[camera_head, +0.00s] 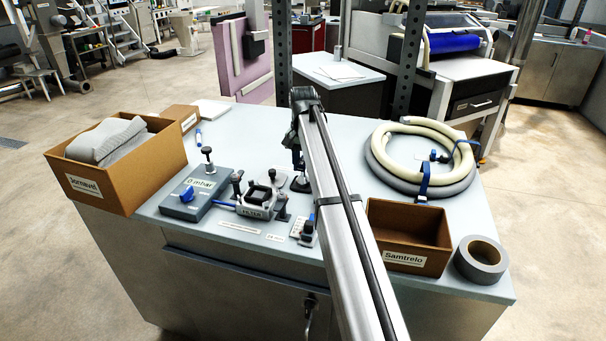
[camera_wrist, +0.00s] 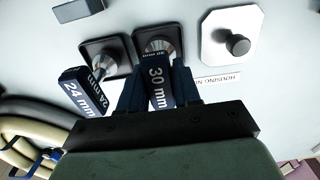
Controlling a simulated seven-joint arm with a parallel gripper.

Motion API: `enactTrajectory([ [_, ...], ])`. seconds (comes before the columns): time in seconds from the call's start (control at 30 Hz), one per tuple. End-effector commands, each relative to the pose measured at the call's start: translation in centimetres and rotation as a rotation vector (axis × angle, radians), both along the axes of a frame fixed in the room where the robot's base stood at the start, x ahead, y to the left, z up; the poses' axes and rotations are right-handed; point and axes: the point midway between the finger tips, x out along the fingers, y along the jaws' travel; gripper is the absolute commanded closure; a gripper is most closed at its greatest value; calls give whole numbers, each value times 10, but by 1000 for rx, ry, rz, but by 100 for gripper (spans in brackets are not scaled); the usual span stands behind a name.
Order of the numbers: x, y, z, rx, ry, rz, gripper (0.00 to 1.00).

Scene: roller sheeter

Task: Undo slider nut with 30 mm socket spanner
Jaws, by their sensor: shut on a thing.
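The 30 mm socket spanner (camera_wrist: 160,85), a dark handle lettered "30 mm", stands in a dark square holder (camera_wrist: 146,36) in the wrist view. My gripper (camera_wrist: 160,92) has a finger on each side of this handle and is shut on it. The 24 mm socket spanner (camera_wrist: 84,90) is beside it on the left, by a second dark square holder (camera_wrist: 92,48). In the head view my gripper (camera_head: 297,160) is low over the bench, partly hidden by my arm. I cannot make out which part is the slider nut.
A white plate with a dark knob (camera_wrist: 238,45) lies right of the spanners. The filter unit (camera_head: 256,203) and "0 mbar" box (camera_head: 190,200) are left of my arm. Cardboard boxes (camera_head: 148,165) (camera_head: 408,258), coiled hose (camera_head: 380,165) and tape roll (camera_head: 480,262) stand around.

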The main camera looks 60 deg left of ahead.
Motion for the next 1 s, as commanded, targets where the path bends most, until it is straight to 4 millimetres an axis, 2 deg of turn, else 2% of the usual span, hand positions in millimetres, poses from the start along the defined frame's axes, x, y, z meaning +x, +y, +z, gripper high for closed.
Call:
enactTrajectory([
  [0.33,0,0,6,1,-1,0,100],
  [1.0,0,0,47,0,0,0,100],
])
